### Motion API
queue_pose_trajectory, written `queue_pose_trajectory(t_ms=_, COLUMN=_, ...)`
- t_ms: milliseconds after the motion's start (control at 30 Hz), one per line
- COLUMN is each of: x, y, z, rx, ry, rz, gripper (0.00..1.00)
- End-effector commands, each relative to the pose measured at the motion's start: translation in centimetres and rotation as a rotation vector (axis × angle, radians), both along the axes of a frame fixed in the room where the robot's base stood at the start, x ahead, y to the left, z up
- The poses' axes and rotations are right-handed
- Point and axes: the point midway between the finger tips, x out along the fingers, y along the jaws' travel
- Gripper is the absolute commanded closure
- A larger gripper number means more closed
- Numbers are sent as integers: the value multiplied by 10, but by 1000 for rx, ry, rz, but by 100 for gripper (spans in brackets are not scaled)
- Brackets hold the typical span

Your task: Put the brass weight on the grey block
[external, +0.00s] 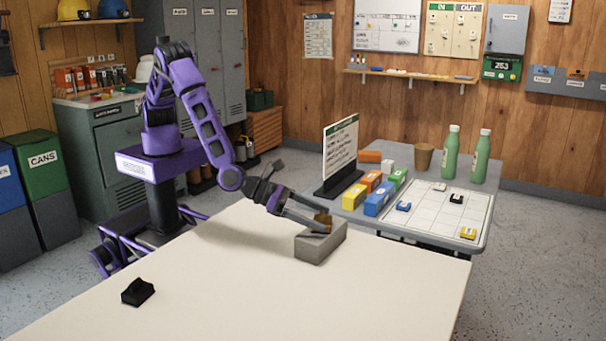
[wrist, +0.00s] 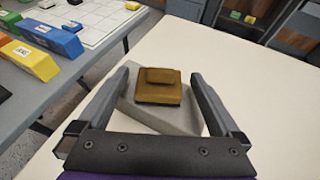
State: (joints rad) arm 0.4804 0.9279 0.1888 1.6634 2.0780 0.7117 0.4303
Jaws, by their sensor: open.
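The brass weight (wrist: 160,88) is a brown-gold square piece with a smaller raised top. In the wrist view it rests on top of the grey block (wrist: 185,119), and in the external view the weight (external: 322,219) shows small at my fingertips. The grey block (external: 318,245) sits on the cream table near its far right edge. My gripper (wrist: 160,80) is open, with one finger on each side of the weight and a visible gap to both. In the external view my gripper (external: 318,222) reaches down over the block.
A black object (external: 138,292) lies at the front left of the cream table (external: 260,290). A grey side table behind holds coloured blocks (external: 353,197), a white grid board (external: 430,212), a sign (external: 341,155), a brown cup (external: 423,156) and two green bottles (external: 481,157). The table's middle is clear.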

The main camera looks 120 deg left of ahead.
Motion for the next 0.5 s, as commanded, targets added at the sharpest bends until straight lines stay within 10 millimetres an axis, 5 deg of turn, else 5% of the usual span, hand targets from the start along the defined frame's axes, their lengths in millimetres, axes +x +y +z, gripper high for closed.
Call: queue_pose_trajectory(t_ms=500, x=-86, y=-37, z=40, rx=-1, ry=0, rz=-2, gripper=0)
